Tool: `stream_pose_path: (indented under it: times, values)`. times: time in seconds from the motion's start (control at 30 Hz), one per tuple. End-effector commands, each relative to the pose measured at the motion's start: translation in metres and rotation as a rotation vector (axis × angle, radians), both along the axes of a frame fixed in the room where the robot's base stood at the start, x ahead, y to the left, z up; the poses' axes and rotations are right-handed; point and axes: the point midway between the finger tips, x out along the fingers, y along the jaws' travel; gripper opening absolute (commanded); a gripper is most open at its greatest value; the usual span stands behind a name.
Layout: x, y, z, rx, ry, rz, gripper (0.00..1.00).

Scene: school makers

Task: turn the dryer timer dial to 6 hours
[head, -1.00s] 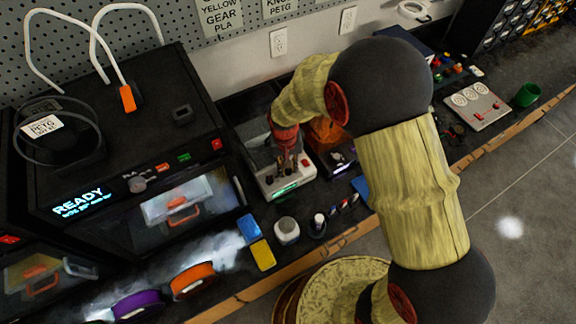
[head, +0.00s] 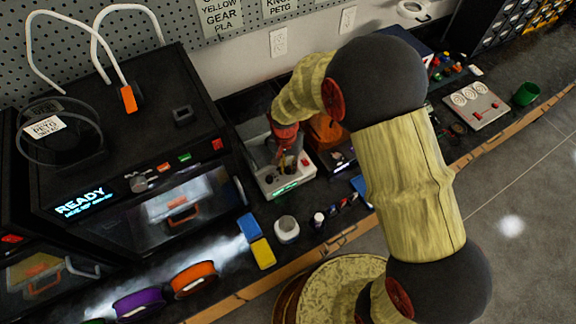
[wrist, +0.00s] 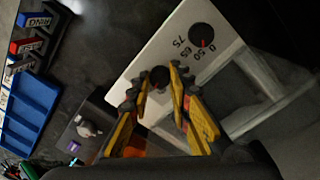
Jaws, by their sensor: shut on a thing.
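The dryer (head: 264,166) is a pale box on the bench with a small lit green display (head: 285,190) at its front. In the wrist view its white panel (wrist: 150,52) carries a round dark knob (wrist: 201,36) with a red mark, beside the printed numbers 0, 50, 65 and 75. A second dark dial (wrist: 160,78) sits between my fingertips, and its scale is hidden. My gripper (wrist: 163,71) has yellow and black fingers and is shut on this second dial. In the head view my gripper (head: 285,172) is over the dryer's front panel.
A black printer (head: 120,130) reading READY stands left of the dryer. Blue and yellow blocks (head: 262,253), a white jar (head: 286,229) and orange and purple spools (head: 194,279) lie along the front. A blue tray (wrist: 30,112) shows in the wrist view.

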Motion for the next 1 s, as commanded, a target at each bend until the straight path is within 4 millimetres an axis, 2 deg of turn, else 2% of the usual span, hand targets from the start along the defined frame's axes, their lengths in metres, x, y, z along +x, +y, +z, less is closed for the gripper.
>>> stream_pose_path:
  times: [0.17,0.2,0.5,0.83,1.0]
  values:
    - [0.001,0.001,0.0,0.002,-0.002,0.001,0.0]
    - [0.001,0.001,0.0,0.002,-0.002,0.001,0.21]
    - [0.0,0.0,0.0,0.001,-0.001,0.002,0.38]
    - [0.0,0.0,0.002,0.001,-0.001,0.002,0.39]
    - [0.002,0.001,0.02,0.002,-0.004,0.002,0.39]
